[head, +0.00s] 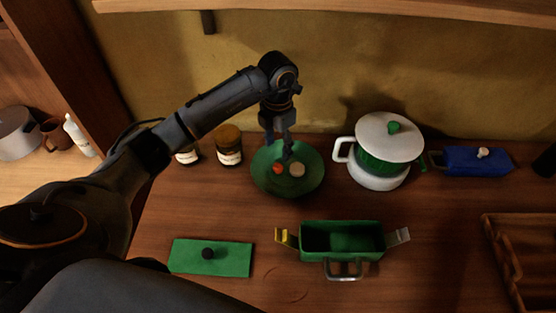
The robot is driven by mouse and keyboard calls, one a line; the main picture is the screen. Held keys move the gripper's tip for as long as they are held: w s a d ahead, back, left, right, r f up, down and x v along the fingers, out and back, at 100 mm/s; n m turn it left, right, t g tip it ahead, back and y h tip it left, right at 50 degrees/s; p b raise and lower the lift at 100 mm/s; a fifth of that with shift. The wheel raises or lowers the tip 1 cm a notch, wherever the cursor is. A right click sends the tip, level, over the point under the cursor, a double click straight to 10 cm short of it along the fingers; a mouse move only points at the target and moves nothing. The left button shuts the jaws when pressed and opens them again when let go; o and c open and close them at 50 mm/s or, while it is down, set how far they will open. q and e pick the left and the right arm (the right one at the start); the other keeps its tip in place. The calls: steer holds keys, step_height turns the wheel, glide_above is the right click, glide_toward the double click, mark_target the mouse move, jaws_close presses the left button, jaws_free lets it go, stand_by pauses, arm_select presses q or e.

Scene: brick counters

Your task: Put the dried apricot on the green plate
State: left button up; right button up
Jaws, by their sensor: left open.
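The green plate (290,187) lies on the wooden counter near the back wall. A small orange-red piece (278,169), which looks like the dried apricot, rests on the plate. A small round beige piece (297,170) sits on the plate just to its right. My left gripper (279,151) is open and points down over the back part of the plate, close to the orange piece. Nothing shows between its fingers. My right gripper is not in view.
Two dark-lidded jars (229,150) stand left of the plate. A white lidded pot (386,138) and a blue lidded dish (477,160) are to the right. A green open box (343,228) and green lid (226,259) lie in front. A wooden tray (492,219) is at right.

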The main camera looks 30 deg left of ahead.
arm_select(q)
steer(key=shift+r+b, duration=0.45)
steer(key=shift+r, duration=1.95)
